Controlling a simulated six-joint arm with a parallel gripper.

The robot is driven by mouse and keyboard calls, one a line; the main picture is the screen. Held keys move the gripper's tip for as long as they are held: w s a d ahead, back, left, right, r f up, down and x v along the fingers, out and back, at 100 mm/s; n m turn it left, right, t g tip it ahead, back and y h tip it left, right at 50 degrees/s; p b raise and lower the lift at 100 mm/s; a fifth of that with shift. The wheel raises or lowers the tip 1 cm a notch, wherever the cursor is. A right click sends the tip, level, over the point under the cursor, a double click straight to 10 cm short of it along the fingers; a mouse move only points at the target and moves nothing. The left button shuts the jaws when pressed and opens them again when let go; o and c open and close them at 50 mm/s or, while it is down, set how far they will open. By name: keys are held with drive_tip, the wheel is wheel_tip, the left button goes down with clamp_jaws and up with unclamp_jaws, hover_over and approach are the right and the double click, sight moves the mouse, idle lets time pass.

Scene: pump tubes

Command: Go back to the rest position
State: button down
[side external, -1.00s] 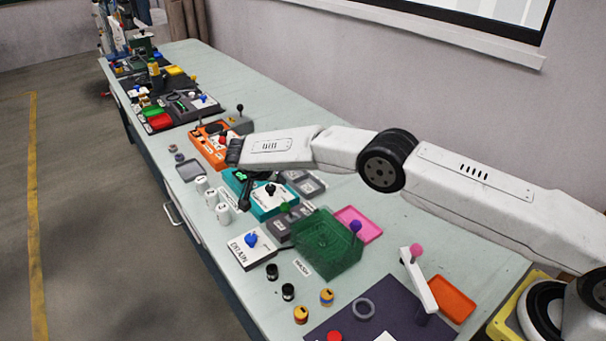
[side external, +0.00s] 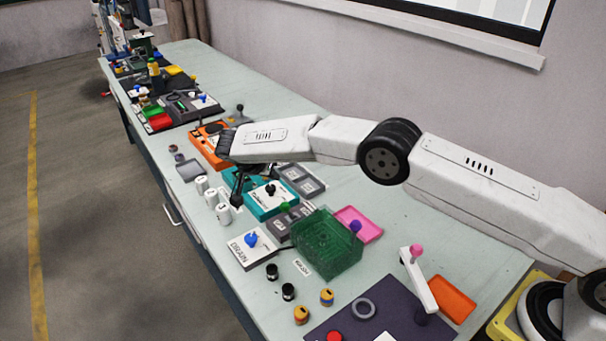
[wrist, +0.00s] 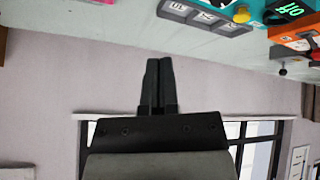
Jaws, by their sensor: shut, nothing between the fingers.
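My gripper (side external: 238,188) hangs below the dark wrist end of my arm, above the bench beside the teal device. In the wrist view, the two black fingers (wrist: 158,65) lie together with nothing between them. That view shows the fingers against the pale wall, with the bench along the top. The teal device (side external: 268,203) has a white top and a black knob. An orange device (side external: 208,148) is partly hidden behind my wrist.
White labelled cups (side external: 212,197) stand left of the teal device. A green open bin (side external: 327,245), a pink tray (side external: 360,224) and a white DRAIN box (side external: 252,249) sit nearer the camera. A white lever (side external: 420,280) rises from the dark mat. The wall runs behind the bench.

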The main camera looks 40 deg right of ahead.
drive_tip(key=s+d+r+n+y, duration=0.3)
drive_tip(key=s+d+n, duration=0.1)
drive_tip(key=s, duration=0.3)
drive_tip(key=s+d+r+n+y, duration=0.2)
drive_tip(key=s+d+r+n, duration=0.2)
drive_tip(key=s, duration=0.4)
drive_tip(key=s+d+n+y, duration=0.1)
drive_tip(key=s+n, duration=0.1)
drive_tip(key=s, duration=0.7)
drive_tip(key=s+d+n+y, duration=0.1)
drive_tip(key=s+d+n, duration=0.1)
drive_tip(key=s, duration=0.8)
drive_tip(key=shift+s+f+t, duration=0.15)
drive_tip(key=shift+s+t, duration=0.15)
drive_tip(key=shift+t, duration=0.1)
